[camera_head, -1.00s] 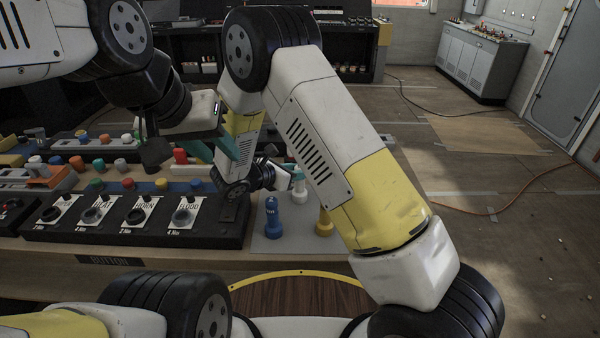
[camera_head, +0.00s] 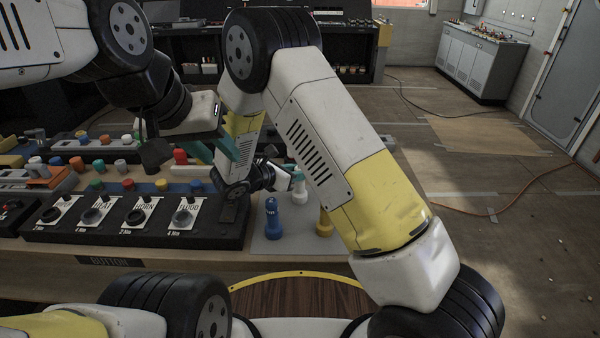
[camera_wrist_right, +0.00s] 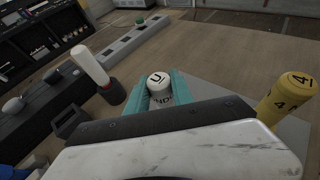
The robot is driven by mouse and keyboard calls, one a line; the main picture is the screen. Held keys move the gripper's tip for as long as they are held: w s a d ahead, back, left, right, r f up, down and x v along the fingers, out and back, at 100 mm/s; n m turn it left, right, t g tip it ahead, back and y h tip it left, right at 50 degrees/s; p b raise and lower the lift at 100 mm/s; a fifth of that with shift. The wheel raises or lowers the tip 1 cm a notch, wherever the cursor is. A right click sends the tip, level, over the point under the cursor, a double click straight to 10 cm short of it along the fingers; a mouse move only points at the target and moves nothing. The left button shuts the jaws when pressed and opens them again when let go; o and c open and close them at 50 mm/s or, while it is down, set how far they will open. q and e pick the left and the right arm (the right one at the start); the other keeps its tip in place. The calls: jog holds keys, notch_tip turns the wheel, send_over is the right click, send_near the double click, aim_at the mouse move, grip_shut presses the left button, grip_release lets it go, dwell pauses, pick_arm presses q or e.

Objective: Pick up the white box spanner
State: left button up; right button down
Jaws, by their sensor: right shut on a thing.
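In the right wrist view the white box spanner (camera_wrist_right: 160,86) stands between the teal fingers of my right gripper (camera_wrist_right: 160,93). Its round top carries a dark "U", and dark lettering shows on its side. The fingers are shut on it from both sides. Its lower part is hidden by the gripper. In the head view my right gripper (camera_head: 292,178) is low over the grey mat (camera_head: 268,250), partly hidden behind my own forearm. My left gripper (camera_head: 215,150) hangs over the bench at the left, its teal fingers apart and apparently empty.
A blue spanner (camera_head: 272,218) and a yellow spanner (camera_head: 323,222) stand upright on the mat, close to my right gripper. A black panel of labelled knobs (camera_head: 135,217) lies left of them. A white upright handle (camera_wrist_right: 90,66) stands left of the fingers in the wrist view.

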jog(key=shift+r, duration=0.15)
notch_tip(320, 180, up, 10)
jog(key=shift+f, duration=0.1)
dwell(0.3)
jog(key=c, duration=1.9)
grip_release()
jog(key=shift+c, duration=0.2)
grip_shut()
